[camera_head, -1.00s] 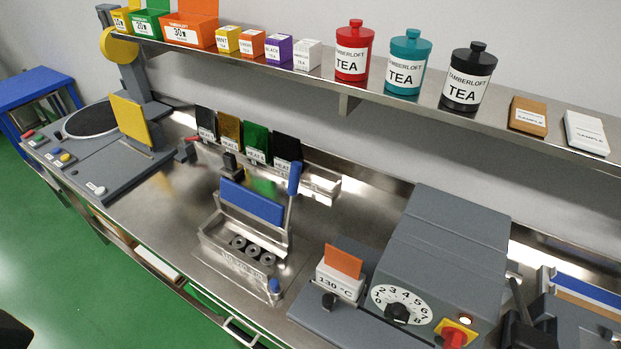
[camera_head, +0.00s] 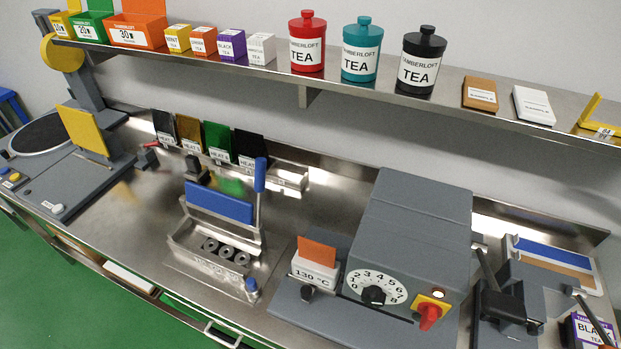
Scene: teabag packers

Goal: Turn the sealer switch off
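The sealer (camera_head: 415,235) is a grey box-shaped machine on the bench, right of the middle. Its front has a white numbered dial (camera_head: 391,282) with a black knob (camera_head: 373,296). To the right of the dial is the sealer switch, a red rotary handle (camera_head: 428,317) on a yellow plate (camera_head: 440,304). A small round lamp (camera_head: 438,293) above the switch looks bright. A 130 °C card block (camera_head: 315,272) with an orange card stands left of the dial. Neither of my grippers is in view, and nothing touches the switch.
A metal fixture with a blue plate (camera_head: 219,202) stands left of the sealer. Dark lever equipment (camera_head: 508,305) and a purple black tea box (camera_head: 592,330) are at the right. A shelf (camera_head: 280,78) with tins and boxes runs above.

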